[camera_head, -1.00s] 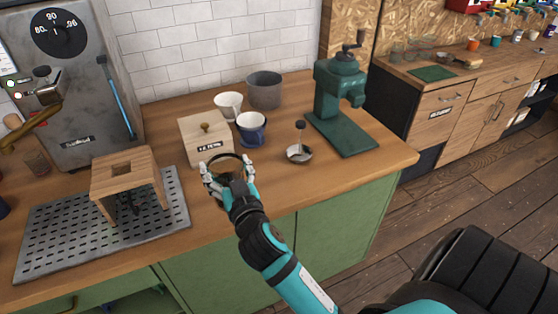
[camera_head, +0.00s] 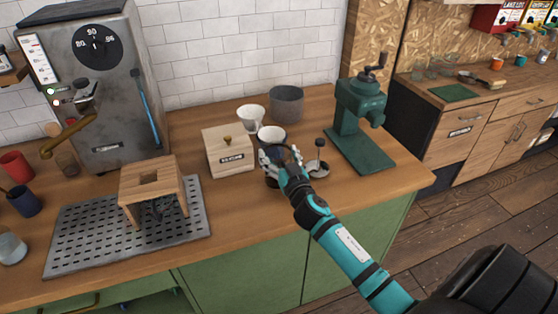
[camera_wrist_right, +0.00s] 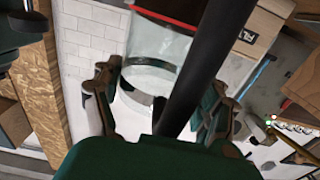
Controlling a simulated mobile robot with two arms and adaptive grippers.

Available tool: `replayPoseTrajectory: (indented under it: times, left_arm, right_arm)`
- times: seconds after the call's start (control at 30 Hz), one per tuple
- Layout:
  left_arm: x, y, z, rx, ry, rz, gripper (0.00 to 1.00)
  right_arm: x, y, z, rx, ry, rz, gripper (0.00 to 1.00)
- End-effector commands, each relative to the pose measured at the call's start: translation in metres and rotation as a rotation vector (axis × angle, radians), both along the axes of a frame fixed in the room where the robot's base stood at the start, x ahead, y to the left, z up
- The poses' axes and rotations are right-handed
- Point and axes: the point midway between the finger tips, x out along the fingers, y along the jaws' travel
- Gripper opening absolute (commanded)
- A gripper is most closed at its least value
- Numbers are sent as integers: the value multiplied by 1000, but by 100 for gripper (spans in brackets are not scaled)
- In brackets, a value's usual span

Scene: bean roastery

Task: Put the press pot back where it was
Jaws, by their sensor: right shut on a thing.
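The press pot is clear glass with a dark band and a red line; it shows in the right wrist view (camera_wrist_right: 155,65) between the two fingers. My right gripper (camera_wrist_right: 165,105) is shut on it. A round metal piece with an upright rod and dark knob (camera_head: 319,150) stands just right of the hand. My left gripper is out of view.
A green grinder (camera_head: 358,115) stands right. A wooden stand (camera_head: 153,178) is on the perforated tray (camera_head: 80,230). Counter front is clear.

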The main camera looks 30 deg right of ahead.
Motion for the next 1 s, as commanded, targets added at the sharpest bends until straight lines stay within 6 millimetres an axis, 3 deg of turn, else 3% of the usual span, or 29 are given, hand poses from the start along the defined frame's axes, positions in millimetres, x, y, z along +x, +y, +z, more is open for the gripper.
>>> replayPoseTrajectory:
  times: [0.17, 0.53, 0.57, 0.73, 1.0]
  left_arm:
    - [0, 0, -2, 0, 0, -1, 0]
    - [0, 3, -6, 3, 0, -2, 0]
    - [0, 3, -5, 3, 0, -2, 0]
    - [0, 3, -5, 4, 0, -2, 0]
    - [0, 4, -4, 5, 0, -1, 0]
  right_arm:
    - [0, 1, -18, 0, -4, 0, 18]
    - [0, 1, -22, -1, -4, 1, 18]
    - [0, 1, -24, 0, 1, 0, 78]
    - [0, 1, -23, 0, 1, 0, 99]
    - [0, 1, -22, 0, 1, 0, 99]
